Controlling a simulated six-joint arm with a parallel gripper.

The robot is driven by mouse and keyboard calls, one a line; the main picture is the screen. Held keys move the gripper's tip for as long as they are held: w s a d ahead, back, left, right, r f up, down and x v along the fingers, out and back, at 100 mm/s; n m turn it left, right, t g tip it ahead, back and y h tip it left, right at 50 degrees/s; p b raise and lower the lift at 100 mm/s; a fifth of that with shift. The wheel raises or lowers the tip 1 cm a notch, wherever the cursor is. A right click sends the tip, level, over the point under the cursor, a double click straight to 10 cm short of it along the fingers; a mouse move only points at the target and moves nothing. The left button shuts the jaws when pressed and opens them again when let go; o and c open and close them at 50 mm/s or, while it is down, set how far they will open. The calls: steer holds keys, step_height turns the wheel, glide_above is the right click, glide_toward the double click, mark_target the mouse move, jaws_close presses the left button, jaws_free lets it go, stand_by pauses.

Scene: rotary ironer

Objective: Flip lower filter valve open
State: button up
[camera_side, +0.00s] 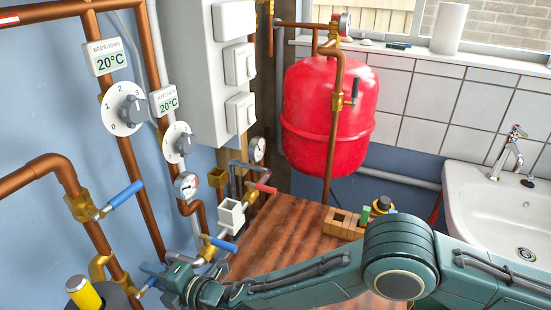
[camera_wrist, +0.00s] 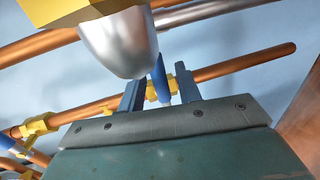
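A blue valve handle (camera_wrist: 160,80) shows in the wrist view, on a yellow brass fitting on a copper pipe. My gripper (camera_wrist: 161,88) is open, with one finger on each side of this handle and small gaps visible; I cannot tell whether it touches. In the side view my gripper (camera_side: 152,272) is low at the left, among the pipes. Other blue valve handles (camera_side: 125,194) and (camera_side: 223,243) sit above it, on the copper pipe and beside a white box. Which handle is the lower filter valve is not labelled.
A rounded silver body with a yellow top (camera_wrist: 118,38) hangs close above the fingers in the wrist view. Copper pipes (camera_wrist: 235,65) run behind. In the side view, a yellow-capped part (camera_side: 85,293) stands left of my gripper, and a wooden surface (camera_side: 285,240) lies right.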

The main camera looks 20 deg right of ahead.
steer(key=shift+w+a, duration=0.1)
steer(key=shift+w, duration=0.05)
jaws_close()
